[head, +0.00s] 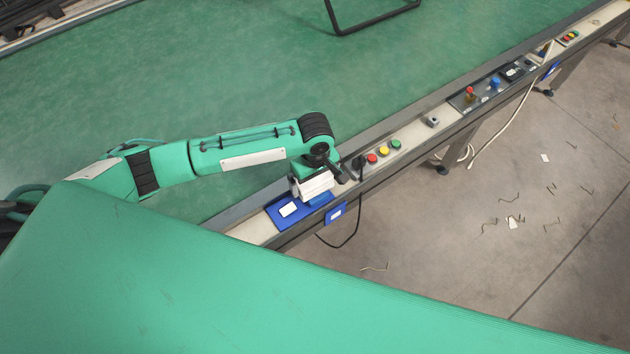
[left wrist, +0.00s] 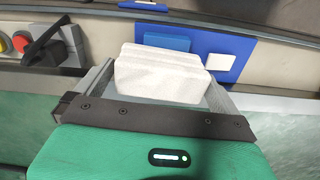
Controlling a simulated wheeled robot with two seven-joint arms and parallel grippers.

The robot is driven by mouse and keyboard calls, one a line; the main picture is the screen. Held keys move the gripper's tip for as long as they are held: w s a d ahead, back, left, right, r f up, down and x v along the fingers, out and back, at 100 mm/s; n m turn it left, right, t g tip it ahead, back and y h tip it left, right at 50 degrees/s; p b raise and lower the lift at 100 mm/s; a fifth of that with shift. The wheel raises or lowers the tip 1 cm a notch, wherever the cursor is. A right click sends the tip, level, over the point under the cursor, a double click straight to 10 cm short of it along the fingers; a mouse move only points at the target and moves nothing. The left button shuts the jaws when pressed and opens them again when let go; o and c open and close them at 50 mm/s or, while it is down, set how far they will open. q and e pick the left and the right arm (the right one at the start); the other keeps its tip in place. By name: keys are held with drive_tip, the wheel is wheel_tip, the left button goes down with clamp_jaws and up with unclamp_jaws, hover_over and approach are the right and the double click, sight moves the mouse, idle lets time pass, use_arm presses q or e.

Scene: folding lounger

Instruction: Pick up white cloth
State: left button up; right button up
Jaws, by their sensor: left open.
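The white cloth (left wrist: 160,75) looks like a thick folded block in the left wrist view. It lies between the two grey fingers of my left gripper (left wrist: 158,82). In the head view, the cloth (head: 314,184) shows as a small white block on the conveyor's side rail, partly hidden by the gripper. My left gripper (head: 312,178) points down over the rail and is open around the cloth. I cannot tell whether the fingers touch it. My right gripper is not in view.
A blue panel (head: 280,213) with a white label lies beside the cloth. A black handle (left wrist: 45,42) and coloured buttons (head: 383,151) sit along the rail. A black cable (head: 357,225) hangs off its edge. The green belt (head: 230,70) beyond is mostly clear.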

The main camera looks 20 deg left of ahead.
use_arm(q)
drive_tip(key=c, duration=0.7)
